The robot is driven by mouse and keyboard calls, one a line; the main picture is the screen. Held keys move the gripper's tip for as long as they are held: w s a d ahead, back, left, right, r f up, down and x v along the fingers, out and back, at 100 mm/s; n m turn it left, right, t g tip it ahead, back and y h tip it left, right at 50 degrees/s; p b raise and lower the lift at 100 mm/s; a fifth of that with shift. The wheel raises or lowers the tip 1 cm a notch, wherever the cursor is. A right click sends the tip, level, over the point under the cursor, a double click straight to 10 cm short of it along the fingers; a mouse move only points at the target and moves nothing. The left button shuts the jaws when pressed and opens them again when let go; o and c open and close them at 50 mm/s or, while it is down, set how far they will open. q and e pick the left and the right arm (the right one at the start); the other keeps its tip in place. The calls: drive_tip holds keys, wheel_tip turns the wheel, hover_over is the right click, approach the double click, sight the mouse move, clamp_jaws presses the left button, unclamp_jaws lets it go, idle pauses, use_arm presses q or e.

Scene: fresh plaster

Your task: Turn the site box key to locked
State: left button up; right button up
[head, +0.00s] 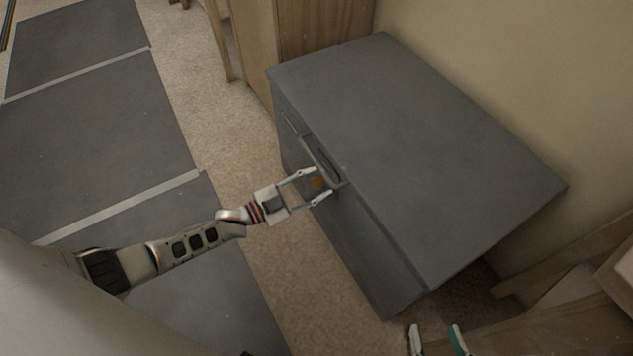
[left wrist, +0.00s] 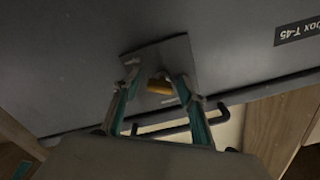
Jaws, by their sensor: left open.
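The site box (head: 430,150) is a large dark grey chest with a flat lid. A small brass-yellow key (head: 317,184) is on its front, below the handle. In the left wrist view the key (left wrist: 159,87) sits on a grey plate (left wrist: 160,55), lying roughly across the picture. My left gripper (head: 322,185) is open, with one finger on each side of the key; I cannot tell whether either finger touches it. Pale marks on the plate are partly hidden by the fingers. My right gripper (head: 437,340) is open at the bottom edge, apart from the box.
A dark bar handle (head: 322,158) stands out from the box front close to my left fingers. A label (left wrist: 298,32) reads "box T-45". Wooden furniture (head: 300,40) stands behind the box, and wooden pieces (head: 560,325) lie at lower right. Dark floor panels (head: 90,130) lie left.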

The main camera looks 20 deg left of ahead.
use_arm(q)
drive_tip(key=c, duration=1.1)
drive_tip(key=shift+n, duration=0.3)
drive_tip(key=n, duration=0.4)
drive_tip(key=shift+r, duration=0.1)
drive_tip(key=n, duration=0.5)
drive_tip(key=shift+n, duration=0.4)
drive_tip(key=n, duration=0.3)
drive_tip(key=shift+r+n, duration=0.1)
drive_tip(key=shift+n, duration=0.2)
drive_tip(key=n, duration=0.3)
drive_tip(key=shift+a+n, duration=0.1)
drive_tip(key=shift+n, duration=0.2)
drive_tip(key=n, duration=0.6)
drive_tip(key=shift+b, duration=0.3)
drive_tip(key=shift+n, duration=0.3)
